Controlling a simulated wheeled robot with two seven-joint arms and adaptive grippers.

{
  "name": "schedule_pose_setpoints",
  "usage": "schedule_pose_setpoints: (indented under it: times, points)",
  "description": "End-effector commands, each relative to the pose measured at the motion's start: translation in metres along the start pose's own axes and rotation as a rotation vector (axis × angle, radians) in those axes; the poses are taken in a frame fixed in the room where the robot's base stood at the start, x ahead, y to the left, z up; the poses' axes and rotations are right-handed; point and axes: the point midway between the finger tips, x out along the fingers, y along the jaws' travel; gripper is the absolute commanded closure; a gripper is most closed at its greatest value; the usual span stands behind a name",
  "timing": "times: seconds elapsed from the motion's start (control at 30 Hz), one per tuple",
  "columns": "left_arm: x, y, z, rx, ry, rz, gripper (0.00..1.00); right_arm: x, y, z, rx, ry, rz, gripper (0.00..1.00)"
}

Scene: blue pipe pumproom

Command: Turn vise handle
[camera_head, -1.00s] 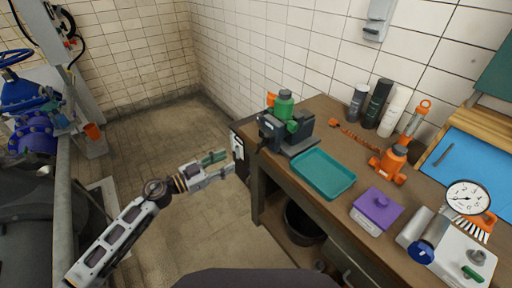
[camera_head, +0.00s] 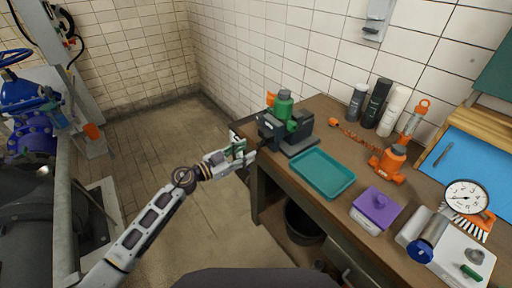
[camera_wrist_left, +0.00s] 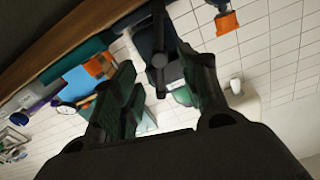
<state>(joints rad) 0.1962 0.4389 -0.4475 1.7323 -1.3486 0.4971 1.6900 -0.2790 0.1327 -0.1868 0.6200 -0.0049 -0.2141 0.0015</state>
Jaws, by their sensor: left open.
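The dark grey vise (camera_head: 298,137) is on the left end of the workbench, with a green bottle-shaped part (camera_head: 285,105) at its jaws. My left gripper (camera_head: 245,147) is open just off the bench's left edge, close to the front of the vise. In the left wrist view, the dark vise handle (camera_wrist_left: 159,72) lies between the two spread fingers (camera_wrist_left: 160,95), and I see no finger closed on it. In the head view the handle is small and mostly hidden by the gripper. My right gripper is not in view.
On the wooden bench are a teal tray (camera_head: 322,173), a purple-lidded box (camera_head: 377,208), an orange jack (camera_head: 390,163), several bottles (camera_head: 378,103) and a gauge (camera_head: 465,197). The floor (camera_head: 165,140) left of the bench is clear. Blue pipework (camera_head: 28,115) stands at far left.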

Motion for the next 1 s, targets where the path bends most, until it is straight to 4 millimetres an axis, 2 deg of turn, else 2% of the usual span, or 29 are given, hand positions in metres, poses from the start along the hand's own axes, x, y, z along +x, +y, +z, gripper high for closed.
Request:
schedule_pose_setpoints:
  times: [0.2,0.5,0.97,1.0]
  points:
    - [0.024,0.0,-0.001,-0.002,0.003,0.0,0.56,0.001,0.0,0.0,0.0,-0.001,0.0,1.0]
    - [0.047,0.0,0.0,-0.001,0.001,0.0,0.56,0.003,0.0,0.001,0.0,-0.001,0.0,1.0]
    - [0.053,0.0,0.0,-0.001,0.0,0.0,0.56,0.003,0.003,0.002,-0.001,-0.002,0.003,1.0]
    - [0.052,0.0,0.0,-0.001,0.0,0.0,0.61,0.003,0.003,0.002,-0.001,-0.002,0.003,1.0]
